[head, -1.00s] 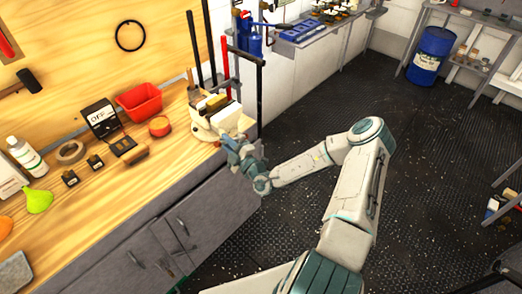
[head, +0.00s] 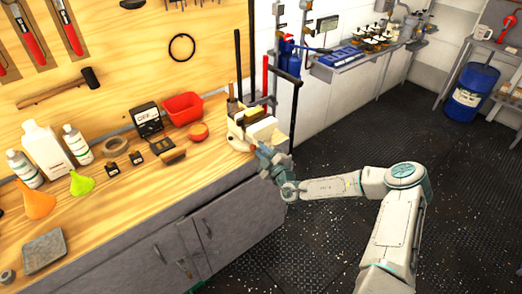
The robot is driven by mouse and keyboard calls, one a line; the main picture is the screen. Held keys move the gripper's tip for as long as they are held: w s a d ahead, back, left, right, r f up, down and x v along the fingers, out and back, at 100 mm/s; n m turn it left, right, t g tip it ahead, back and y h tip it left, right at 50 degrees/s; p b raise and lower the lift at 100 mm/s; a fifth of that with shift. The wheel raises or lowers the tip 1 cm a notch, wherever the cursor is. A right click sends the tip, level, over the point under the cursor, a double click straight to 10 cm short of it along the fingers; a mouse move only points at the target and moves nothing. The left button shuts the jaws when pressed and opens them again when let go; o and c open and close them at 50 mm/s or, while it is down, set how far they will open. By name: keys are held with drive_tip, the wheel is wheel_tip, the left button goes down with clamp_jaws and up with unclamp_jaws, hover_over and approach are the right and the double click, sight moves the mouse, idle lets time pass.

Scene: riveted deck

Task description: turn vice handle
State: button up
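A pale cream vice-like body (head: 240,131) sits at the right end of the wooden workbench (head: 130,205), with dark and tan pieces on top. My gripper (head: 263,150) is at its front right side, close against it at the bench's edge. I cannot tell whether they touch. The vice handle cannot be made out; it may be hidden behind my gripper. My gripper's fingers are too small and covered to show whether they are open or shut.
A red bin (head: 184,107), a black meter (head: 148,119), tape (head: 115,146), bottles (head: 45,150) and funnels (head: 82,184) stand on the bench. Tall upright bars (head: 297,115) rise behind the vice. Dark floor (head: 345,250) is clear to the right; a blue drum (head: 469,92) stands far off.

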drive_tip(key=o, duration=0.3)
drive_tip(key=shift+s+r, duration=0.1)
drive_tip(key=shift+d, duration=0.1)
drive_tip(key=b+v, duration=0.3)
drive_tip(key=v, duration=1)
drive_tip(key=shift+s+d, duration=0.2)
drive_tip(key=shift+s, duration=0.15)
